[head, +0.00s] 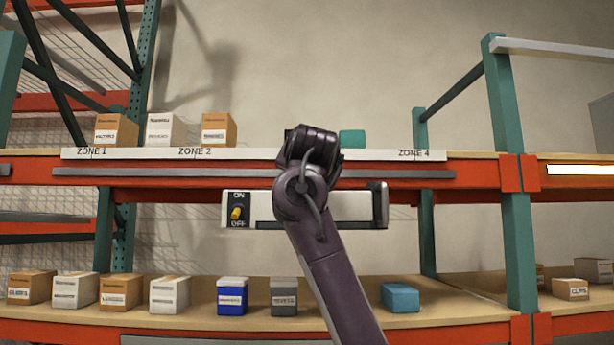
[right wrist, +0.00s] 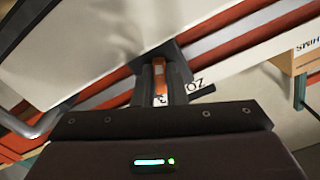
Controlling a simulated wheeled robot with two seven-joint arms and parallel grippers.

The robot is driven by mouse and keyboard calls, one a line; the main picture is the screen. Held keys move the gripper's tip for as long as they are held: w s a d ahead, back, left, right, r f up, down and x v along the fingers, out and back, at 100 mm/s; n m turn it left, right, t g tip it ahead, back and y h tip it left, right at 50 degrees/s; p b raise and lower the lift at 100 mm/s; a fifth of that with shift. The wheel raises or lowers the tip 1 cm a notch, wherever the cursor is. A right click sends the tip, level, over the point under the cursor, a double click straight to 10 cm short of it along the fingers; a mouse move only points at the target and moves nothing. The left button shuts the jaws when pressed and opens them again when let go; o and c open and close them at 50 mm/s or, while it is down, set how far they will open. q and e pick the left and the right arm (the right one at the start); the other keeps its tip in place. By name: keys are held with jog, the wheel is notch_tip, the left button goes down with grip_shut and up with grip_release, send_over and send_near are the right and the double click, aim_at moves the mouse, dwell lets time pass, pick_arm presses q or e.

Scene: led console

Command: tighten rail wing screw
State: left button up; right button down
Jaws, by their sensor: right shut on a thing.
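My right arm rises in the middle of the head view, and its wrist covers part of the grey rail (head: 120,173) and the LED console (head: 345,206). The console is a pale bar below the rail, with an ON/OFF switch (head: 237,212) at its left end and a dark end piece at its right. In the right wrist view my right gripper (right wrist: 160,80) is shut, with its narrow fingers up against the rail area. The wing screw cannot be clearly made out; the fingers and wrist hide what they hold. My left gripper is not in view.
The orange shelf beam (head: 480,172) runs behind the rail. Boxes (head: 116,130) stand on the upper shelf, and several more, with a blue bin (head: 232,295), on the lower shelf. A teal post (head: 518,240) stands at right.

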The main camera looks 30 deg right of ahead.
jog(key=shift+m, duration=1.2)
jog(key=c, duration=1.5)
grip_release()
jog(key=shift+s+r, duration=0.15)
jog(key=shift+s, duration=0.1)
jog(key=shift+o, duration=0.2)
jog(key=shift+a, duration=0.1)
jog(key=b+v, duration=0.4)
jog(key=v, duration=0.3)
jog(key=shift+s, duration=0.25)
